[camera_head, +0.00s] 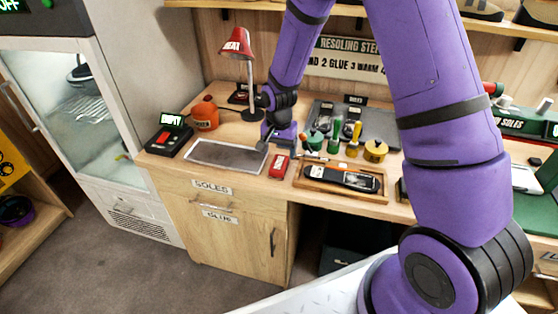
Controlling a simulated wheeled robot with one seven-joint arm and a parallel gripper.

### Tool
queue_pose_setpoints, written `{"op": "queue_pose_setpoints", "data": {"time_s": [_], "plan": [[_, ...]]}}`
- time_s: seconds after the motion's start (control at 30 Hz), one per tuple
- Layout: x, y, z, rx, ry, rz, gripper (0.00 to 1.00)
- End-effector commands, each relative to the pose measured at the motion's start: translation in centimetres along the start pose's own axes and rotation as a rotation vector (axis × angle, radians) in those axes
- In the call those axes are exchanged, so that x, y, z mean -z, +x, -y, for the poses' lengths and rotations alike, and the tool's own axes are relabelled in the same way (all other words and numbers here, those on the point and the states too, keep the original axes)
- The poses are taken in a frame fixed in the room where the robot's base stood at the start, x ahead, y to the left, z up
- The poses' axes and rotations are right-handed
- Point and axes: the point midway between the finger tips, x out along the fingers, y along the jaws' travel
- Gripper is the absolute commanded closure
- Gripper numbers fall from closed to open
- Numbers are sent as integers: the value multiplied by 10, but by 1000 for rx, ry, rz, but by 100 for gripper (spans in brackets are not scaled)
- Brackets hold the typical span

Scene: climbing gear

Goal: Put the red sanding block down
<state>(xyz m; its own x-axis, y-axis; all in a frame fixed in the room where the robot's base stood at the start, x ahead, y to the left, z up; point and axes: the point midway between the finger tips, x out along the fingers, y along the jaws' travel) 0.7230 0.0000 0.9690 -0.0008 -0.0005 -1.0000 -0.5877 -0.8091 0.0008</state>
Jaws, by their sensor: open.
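My gripper (276,146) is just behind and above the block, small in the picture. It is open and nothing shows held in it. Its fingertips are partly hidden, and I cannot tell whether they touch the block.
A dark shoe sole (341,178) lies in the tray. Green and yellow pots (375,150) and tools stand behind it.

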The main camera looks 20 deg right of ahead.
Motion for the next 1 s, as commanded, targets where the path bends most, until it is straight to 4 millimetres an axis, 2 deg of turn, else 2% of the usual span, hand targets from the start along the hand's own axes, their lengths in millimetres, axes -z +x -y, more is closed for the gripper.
{"op": "queue_pose_setpoints", "data": {"time_s": [0.1,0.3,0.67,0.77,1.0], "plan": [[0,-23,0,2,1,-3,22],[0,-48,0,1,0,-2,22],[0,-65,-2,5,-8,-7,22],[-2,-87,-8,16,-32,-24,22],[-19,-169,-40,57,-138,-97,22]]}}
